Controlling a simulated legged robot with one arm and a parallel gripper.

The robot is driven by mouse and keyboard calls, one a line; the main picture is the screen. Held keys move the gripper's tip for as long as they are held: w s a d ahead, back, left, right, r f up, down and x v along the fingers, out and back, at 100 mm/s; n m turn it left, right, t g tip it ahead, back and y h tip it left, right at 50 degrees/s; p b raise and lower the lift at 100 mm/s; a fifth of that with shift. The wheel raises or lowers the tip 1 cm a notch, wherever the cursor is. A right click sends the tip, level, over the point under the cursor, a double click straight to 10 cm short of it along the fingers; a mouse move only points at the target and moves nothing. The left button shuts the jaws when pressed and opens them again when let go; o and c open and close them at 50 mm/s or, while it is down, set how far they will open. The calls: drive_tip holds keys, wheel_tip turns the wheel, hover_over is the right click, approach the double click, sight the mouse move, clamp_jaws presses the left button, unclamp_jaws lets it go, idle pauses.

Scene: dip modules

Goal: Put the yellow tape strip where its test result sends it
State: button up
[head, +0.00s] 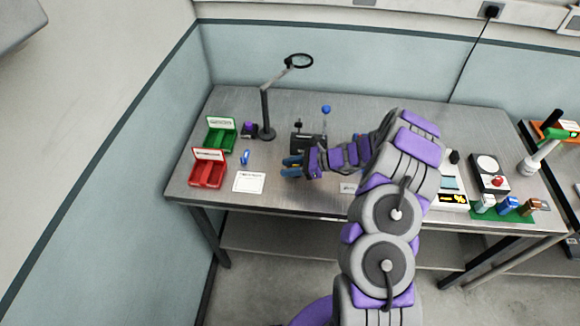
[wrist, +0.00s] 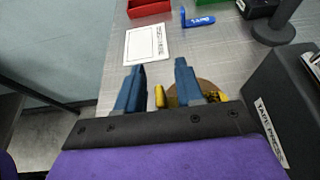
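My gripper (head: 287,167) is over the front middle-left of the table, its blue fingers spread apart. In the wrist view the gripper (wrist: 160,68) has small yellow pieces (wrist: 159,96) showing between the finger bases. I cannot tell whether one is the tape strip or whether it touches a finger. More yellow (wrist: 211,97) shows right of the fingers by a brown round thing (wrist: 207,86), partly hidden. The red bin (head: 206,178) and green bin (head: 219,141) stand at the left, each with a sign too small to read. The red bin also shows in the wrist view (wrist: 149,9).
A white card (head: 249,183) and a blue item (head: 245,157) lie left of my gripper. A magnifier lamp (head: 266,118) and a dark labelled box (wrist: 267,105) stand close by. Several devices, including a black-and-white one (head: 489,174), are at the right.

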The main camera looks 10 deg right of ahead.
drive_tip(key=r+p+v, duration=0.1)
drive_tip(key=p+v, duration=0.2)
drive_tip(key=v, duration=1.4)
drive_tip(key=s+a+r+n+g+h, duration=0.2)
drive_tip(key=s+a+r+n+g, duration=0.1)
drive_tip(key=s+a+r+n, duration=0.45)
drive_tip(key=s+a+r+n+g+h, duration=0.1)
drive_tip(key=s+a+r+n+g, duration=0.3)
drive_tip(key=a+r, duration=0.5)
drive_tip(key=s+d+r+n+h, duration=0.1)
drive_tip(key=s+n+h, duration=0.4)
drive_tip(key=s, duration=0.7)
drive_tip(key=s+d+r+n+h, duration=0.1)
drive_tip(key=s+n+h, duration=0.3)
drive_tip(key=s, duration=0.9)
drive_tip(key=shift+s+d+r+n+t+h, duration=0.2)
drive_tip(key=shift+s+r+n+t+h, duration=0.05)
drive_tip(key=shift+n+t+h, duration=0.2)
drive_tip(key=shift+s+d, duration=0.2)
